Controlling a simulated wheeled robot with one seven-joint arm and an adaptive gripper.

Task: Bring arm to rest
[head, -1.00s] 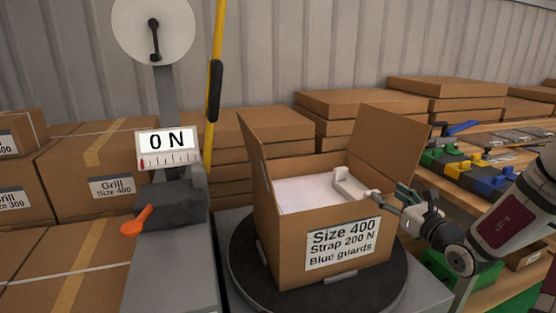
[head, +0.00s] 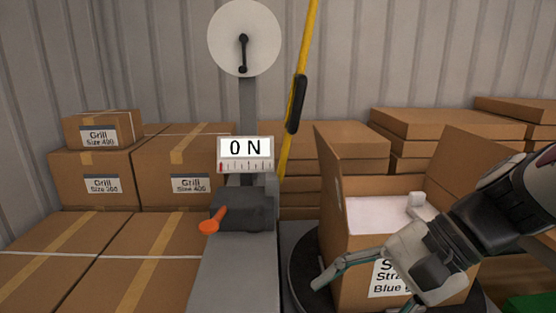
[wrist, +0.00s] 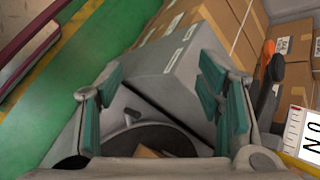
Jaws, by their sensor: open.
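My gripper (head: 330,276) is in front of the open cardboard box (head: 350,232) in the head view, pointing left and down. In the wrist view my gripper (wrist: 163,95) has its two green-padded fingers spread wide, with nothing between them. The box stands on a dark round turntable (head: 302,272). Its flaps are up, and a white block (head: 420,205) shows on the white surface inside. My arm hides part of the label and the box's right side. A box corner (wrist: 148,153) shows low in the wrist view.
A strapping machine (head: 240,212) with an orange lever (head: 211,220) and a "0 N" display (head: 245,150) stands left of the box. Stacked cartons (head: 90,185) fill the left and back. Green floor (wrist: 85,75) lies open in the wrist view.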

